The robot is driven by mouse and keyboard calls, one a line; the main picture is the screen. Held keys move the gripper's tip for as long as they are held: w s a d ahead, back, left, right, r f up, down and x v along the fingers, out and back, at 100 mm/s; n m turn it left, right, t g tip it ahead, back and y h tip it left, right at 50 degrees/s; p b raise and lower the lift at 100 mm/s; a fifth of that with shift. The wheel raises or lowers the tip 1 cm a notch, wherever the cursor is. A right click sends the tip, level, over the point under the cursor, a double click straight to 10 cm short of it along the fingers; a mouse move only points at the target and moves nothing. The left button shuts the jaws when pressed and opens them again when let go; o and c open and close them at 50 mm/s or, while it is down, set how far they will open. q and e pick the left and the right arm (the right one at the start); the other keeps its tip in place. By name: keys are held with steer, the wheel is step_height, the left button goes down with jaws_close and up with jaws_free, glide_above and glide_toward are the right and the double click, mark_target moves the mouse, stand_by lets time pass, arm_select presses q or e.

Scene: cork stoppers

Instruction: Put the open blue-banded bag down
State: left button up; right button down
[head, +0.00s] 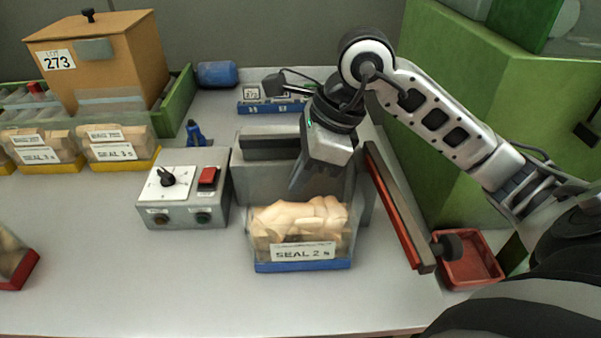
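The blue-banded bag (302,266) is in the middle front of the head view. It is clear, filled with pale corks, and labelled "SEAL 2 s". It looks upright, in front of a grey machine (255,185) with a dark bar. I cannot tell whether its base touches the table. My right gripper (312,188) points down just above the corks, at the bag's upper part. Its fingertips overlap the clear film, and I cannot tell whether they grip it. My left gripper is not in view.
A control box (185,210) with a knob and red switch stands left of the bag. A red-edged lever (400,215) and red tray (470,262) are at right. Yellow-banded bags (122,163) stand back left; a red-banded bag (22,270) is front left. The front table (190,290) is clear.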

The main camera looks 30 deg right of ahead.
steer(key=shift+f, duration=0.2)
steer(key=c, duration=1.6)
jaws_free()
steer(key=shift+c, duration=0.2)
steer(key=shift+r, duration=0.1)
steer(key=v, duration=1.2)
steer(key=shift+s+r+p, duration=0.1)
steer(key=shift+p, duration=0.2)
